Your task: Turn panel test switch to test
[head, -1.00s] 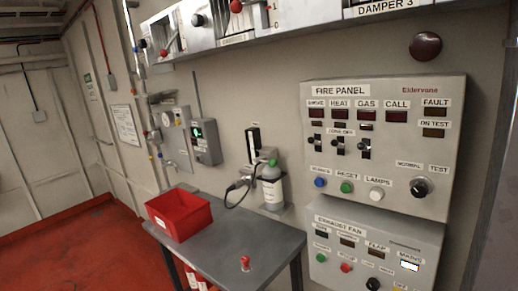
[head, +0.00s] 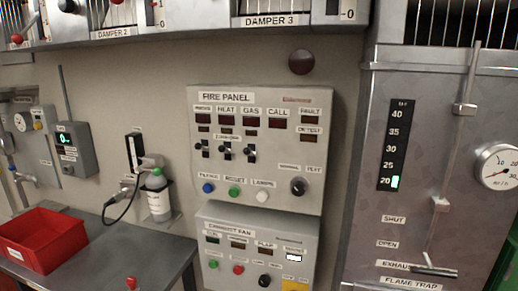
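The fire panel (head: 262,110) is a grey box on the wall in the middle of the view. Its test switch (head: 298,186) is a black round knob at the panel's lower right, under the labels NORMAL on the left and TEST on the right. The knob's pointer is too small to read. The ON TEST window (head: 309,138) above it looks dark. My gripper is not in view.
The exhaust fan box (head: 256,247) hangs below the panel. A table (head: 150,262) with a red bin (head: 40,240) stands at lower left, and a bottle (head: 157,197) is behind it. A metal cabinet (head: 440,150) with a gauge (head: 497,166) stands right.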

